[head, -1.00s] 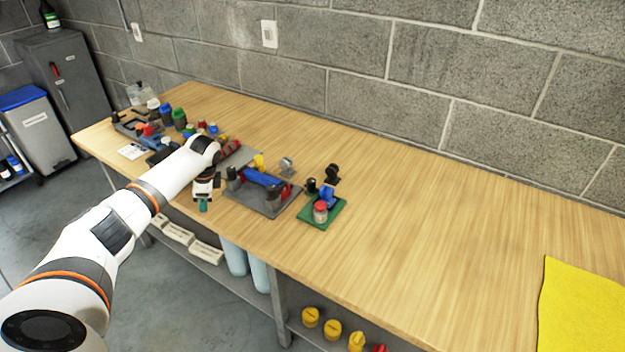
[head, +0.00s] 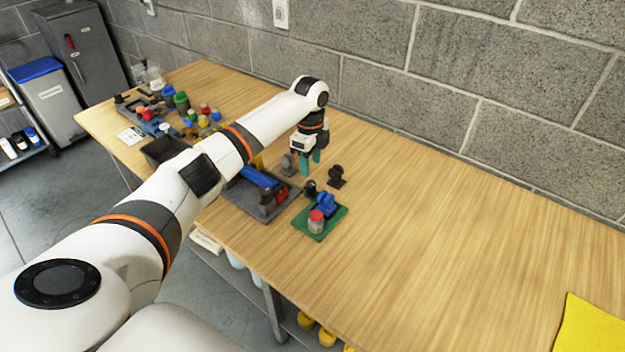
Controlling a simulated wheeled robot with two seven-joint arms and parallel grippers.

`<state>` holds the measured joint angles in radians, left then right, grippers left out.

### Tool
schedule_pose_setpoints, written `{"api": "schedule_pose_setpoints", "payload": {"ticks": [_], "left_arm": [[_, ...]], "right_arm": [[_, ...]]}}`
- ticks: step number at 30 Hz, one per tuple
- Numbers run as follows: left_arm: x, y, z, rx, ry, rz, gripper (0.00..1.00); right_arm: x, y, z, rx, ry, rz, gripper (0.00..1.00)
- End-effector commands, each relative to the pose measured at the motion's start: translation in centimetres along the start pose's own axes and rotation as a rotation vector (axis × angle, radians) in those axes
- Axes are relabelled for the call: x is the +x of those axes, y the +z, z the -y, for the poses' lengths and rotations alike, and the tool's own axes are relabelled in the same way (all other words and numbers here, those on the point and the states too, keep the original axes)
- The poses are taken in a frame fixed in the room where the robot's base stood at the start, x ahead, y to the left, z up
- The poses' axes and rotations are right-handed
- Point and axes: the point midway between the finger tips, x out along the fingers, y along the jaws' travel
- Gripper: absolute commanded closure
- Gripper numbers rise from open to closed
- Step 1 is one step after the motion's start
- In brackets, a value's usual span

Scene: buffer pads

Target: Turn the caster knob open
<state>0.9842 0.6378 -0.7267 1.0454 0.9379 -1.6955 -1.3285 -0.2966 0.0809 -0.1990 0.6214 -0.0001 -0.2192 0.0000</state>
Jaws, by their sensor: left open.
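My left gripper (head: 310,164) is open and empty, its teal fingers pointing down above the far part of the bench. A small grey caster-like piece (head: 288,164) stands just left of the fingers. A black caster-like piece (head: 336,176) stands just right of them. In front, a green pad (head: 334,224) holds a blue caster-like piece (head: 325,203) and a red-lidded jar (head: 316,222). Which piece carries the caster knob, and its setting, is too small to tell. My right gripper is not in view.
A grey tray (head: 285,206) with a blue-handled item lies left of the green pad, partly behind my left arm. Several jars and parts crowd the bench's left end. The wooden bench (head: 440,240) is clear to the right, up to a yellow cloth (head: 592,328).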

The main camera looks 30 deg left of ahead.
Motion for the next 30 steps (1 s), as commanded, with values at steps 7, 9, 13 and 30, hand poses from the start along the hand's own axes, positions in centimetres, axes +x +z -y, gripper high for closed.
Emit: {"api": "schedule_pose_setpoints", "payload": {"ticks": [7, 9, 13, 30], "left_arm": [[5.1, 0.0, 0.1, -0.001, -0.004, 0.000, 0.51], [6.2, 0.0, 0.1, -0.002, -0.003, -0.001, 0.51], [7.6, 0.0, 0.0, -0.002, -0.002, 0.000, 0.51], [8.3, 0.0, 0.0, -0.001, 0.000, -0.001, 0.79]], "right_arm": [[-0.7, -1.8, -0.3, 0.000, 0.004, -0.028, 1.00], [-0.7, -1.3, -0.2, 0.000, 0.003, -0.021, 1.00], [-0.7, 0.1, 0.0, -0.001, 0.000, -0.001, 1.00], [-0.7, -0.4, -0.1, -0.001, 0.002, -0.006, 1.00]]}}
